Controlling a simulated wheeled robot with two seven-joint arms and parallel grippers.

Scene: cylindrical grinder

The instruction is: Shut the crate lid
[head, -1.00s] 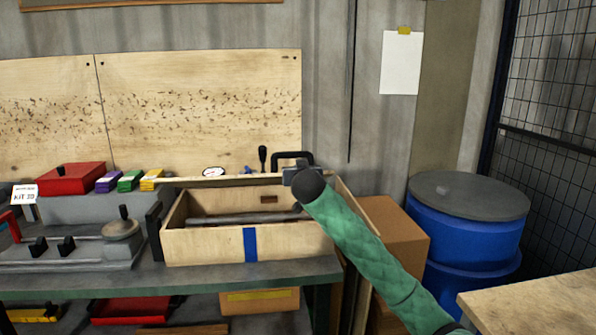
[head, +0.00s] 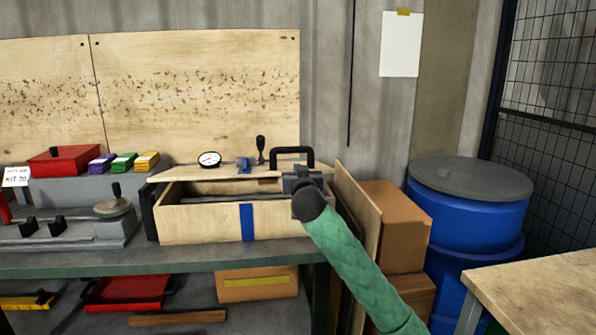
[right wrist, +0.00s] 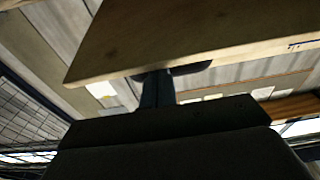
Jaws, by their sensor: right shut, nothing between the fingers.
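The wooden crate (head: 200,225), with a blue stripe down its front, stands on the workbench. Its pale lid (head: 220,173) slopes low over the back of the box, with a gap left above the front wall. A grey bar shows inside through that gap. My right gripper (head: 298,180) is at the crate's right end, beside the lid's right edge. In the right wrist view its shut, empty fingers (right wrist: 158,88) are at the edge of a wooden panel, seemingly the lid. Whether they touch it is unclear. My left gripper is not in view.
A dial gauge (head: 209,159) and a black handle (head: 292,152) show behind the lid. A red box (head: 66,162) and small coloured boxes stand left of the crate. Cardboard boxes (head: 397,225) and a blue drum (head: 467,215) stand to the right.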

